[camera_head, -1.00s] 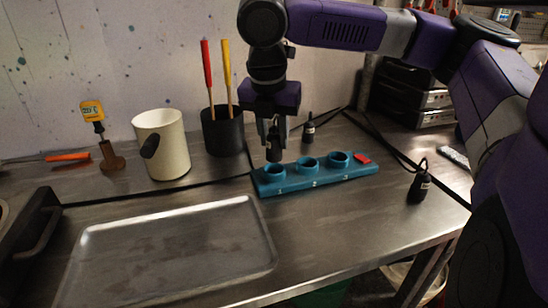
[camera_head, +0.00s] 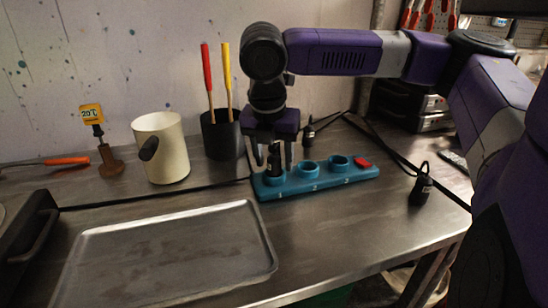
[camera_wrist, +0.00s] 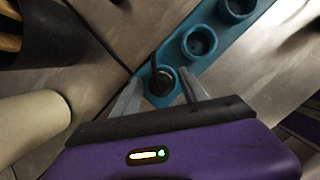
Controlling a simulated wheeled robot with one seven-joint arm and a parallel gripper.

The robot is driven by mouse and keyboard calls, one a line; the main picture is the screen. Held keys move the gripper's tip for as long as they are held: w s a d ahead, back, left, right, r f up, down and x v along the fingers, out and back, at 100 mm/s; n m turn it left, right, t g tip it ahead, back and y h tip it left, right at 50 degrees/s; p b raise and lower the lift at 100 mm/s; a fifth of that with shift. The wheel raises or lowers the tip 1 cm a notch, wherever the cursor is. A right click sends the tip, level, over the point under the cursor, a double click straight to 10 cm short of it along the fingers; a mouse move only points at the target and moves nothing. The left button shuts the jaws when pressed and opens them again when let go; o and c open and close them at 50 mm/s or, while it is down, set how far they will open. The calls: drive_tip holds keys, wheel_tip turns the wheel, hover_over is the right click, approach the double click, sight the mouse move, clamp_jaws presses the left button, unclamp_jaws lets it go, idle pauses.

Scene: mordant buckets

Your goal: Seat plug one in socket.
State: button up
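The teal socket block (camera_head: 338,179) lies on the metal bench with a row of three round sockets. A black plug (camera_head: 274,160) stands upright in the leftmost socket (camera_head: 274,178), marked 1; how deep it sits is hard to tell. In the wrist view the plug (camera_wrist: 165,78) is inside the teal ring (camera_wrist: 150,92). My gripper (camera_head: 273,168) is open, with one finger on each side of the plug and gaps visible in the wrist view (camera_wrist: 163,95). The middle socket (camera_head: 308,168) and right socket (camera_head: 340,162) are empty.
Another black plug (camera_head: 308,134) stands behind the block, and one (camera_head: 421,187) stands to its right, with cables near. A black cup (camera_head: 222,138) with two sticks and a cream mug (camera_head: 168,150) are left. A metal tray (camera_head: 258,222) lies in front.

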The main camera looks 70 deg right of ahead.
drive_tip(key=p+v, duration=0.2)
drive_tip(key=v, duration=1)
drive_tip(key=shift+r, duration=0.2)
drive_tip(key=shift+p, duration=0.3)
